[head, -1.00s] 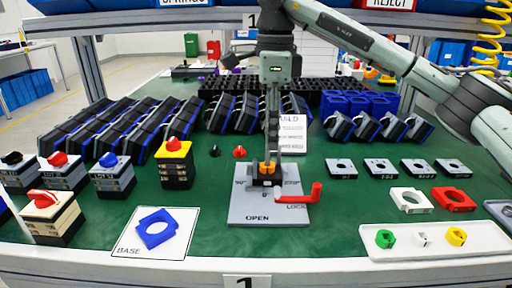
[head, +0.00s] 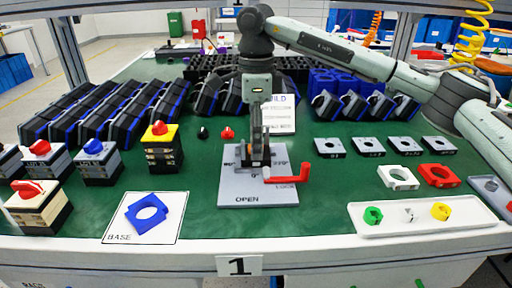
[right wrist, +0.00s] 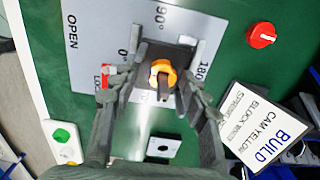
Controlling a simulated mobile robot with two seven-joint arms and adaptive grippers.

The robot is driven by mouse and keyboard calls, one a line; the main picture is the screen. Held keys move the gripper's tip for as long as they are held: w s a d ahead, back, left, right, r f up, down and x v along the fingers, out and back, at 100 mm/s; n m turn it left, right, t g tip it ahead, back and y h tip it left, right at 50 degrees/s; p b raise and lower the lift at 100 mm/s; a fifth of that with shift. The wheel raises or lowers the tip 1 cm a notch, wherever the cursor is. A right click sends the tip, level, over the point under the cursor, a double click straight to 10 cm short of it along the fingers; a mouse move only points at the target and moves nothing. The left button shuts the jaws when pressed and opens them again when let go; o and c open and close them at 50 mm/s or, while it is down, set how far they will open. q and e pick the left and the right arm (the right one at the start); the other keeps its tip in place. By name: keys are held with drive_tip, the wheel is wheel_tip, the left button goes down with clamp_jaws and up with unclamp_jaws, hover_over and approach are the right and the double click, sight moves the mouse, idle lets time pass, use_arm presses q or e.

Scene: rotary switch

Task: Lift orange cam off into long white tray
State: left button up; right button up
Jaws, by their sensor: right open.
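The orange cam (right wrist: 163,73) sits in the dark holder on the grey dial plate (head: 238,190), marked OPEN, LOCK and degree numbers. My right gripper (right wrist: 160,85) is open above the plate, its fingers on either side of the cam and apart from it, as far as I can tell. In the head view my right gripper (head: 257,158) hides the cam. The red lock handle (head: 290,177) points to the right. The long white tray (head: 385,227) lies at the front right with a green cam (head: 373,215), a white cam (head: 408,214) and a yellow cam (head: 441,211). My left gripper is not in view.
A blue base piece (head: 147,213) lies on a white BASE card. White (head: 398,177) and red (head: 439,175) flat pieces lie behind the tray. Switch stacks stand on the left. A BUILD card (head: 283,112) stands behind the plate. Green table is free between plate and tray.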

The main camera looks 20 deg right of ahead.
drive_tip(key=c, duration=0.7)
wheel_tip(320, 180, up, 9)
drive_tip(key=shift+r, duration=0.1)
drive_tip(key=shift+c, duration=0.2)
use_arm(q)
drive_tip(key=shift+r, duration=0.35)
use_arm(e)
drive_tip(key=shift+r, duration=0.45)
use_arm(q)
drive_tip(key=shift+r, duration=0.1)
